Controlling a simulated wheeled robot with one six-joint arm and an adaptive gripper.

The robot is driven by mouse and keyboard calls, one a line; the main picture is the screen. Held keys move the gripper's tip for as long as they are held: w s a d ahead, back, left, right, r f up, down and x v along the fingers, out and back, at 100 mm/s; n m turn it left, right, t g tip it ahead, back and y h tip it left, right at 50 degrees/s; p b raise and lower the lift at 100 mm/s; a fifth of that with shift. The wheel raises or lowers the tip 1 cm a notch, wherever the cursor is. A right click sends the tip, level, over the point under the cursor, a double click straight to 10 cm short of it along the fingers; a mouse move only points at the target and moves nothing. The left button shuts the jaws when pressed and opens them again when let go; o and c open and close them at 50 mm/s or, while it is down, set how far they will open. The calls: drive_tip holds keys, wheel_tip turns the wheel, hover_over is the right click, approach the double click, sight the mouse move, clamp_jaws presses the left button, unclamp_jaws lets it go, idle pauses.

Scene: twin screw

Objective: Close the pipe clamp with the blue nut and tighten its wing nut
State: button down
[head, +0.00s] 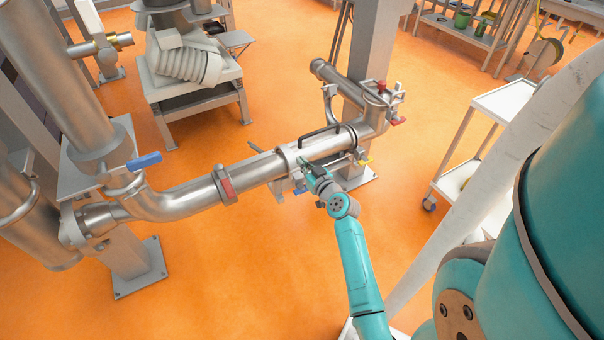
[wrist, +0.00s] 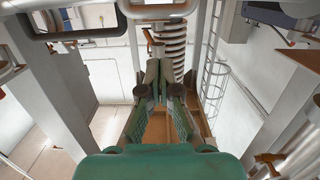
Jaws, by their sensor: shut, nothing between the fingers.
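The metal pipe (head: 330,146) with a black handle (head: 327,133) runs across the middle of the head view. A small blue part (head: 299,190), likely the blue nut, shows under the pipe near its left end, just below my gripper. The clamp around it is largely hidden by my gripper and too small to tell open from closed. My gripper (head: 304,163) is at the front of the pipe, with its fingers close to it; I cannot tell whether they touch. In the wrist view the fingers (wrist: 160,66) are together and empty. I cannot make out the blue nut there.
A yellow-nut clamp (head: 364,160) is on the pipe to the right, and red-nut parts (head: 394,120) sit at the far right elbow. A red-marked coupling (head: 224,184) and a blue lever (head: 144,161) are to the left. A white cart (head: 505,101) stands right. Orange floor is open in front.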

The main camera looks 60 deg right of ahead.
drive_tip(key=s+a+f, duration=0.4)
drive_tip(key=s+f, duration=0.1)
drive_tip(key=s, duration=0.2)
drive_tip(key=shift+a, duration=0.2)
drive_tip(key=s+a+f+n+g+y, duration=0.15)
drive_tip(key=s+a, duration=0.25)
drive_tip(key=a, duration=0.8)
drive_tip(key=s+a+f+m+t+y, duration=0.1)
drive_tip(key=s+a+f, duration=0.15)
drive_tip(key=a, duration=0.85)
drive_tip(key=s+a+r+n+t+y, duration=0.1)
drive_tip(key=s+a+r+n+y, duration=0.4)
drive_tip(key=s+a+r, duration=1)
drive_tip(key=shift+s+r+n+y, duration=0.35)
drive_tip(key=shift+s+r+y, duration=0.15)
drive_tip(key=shift+s, duration=0.4)
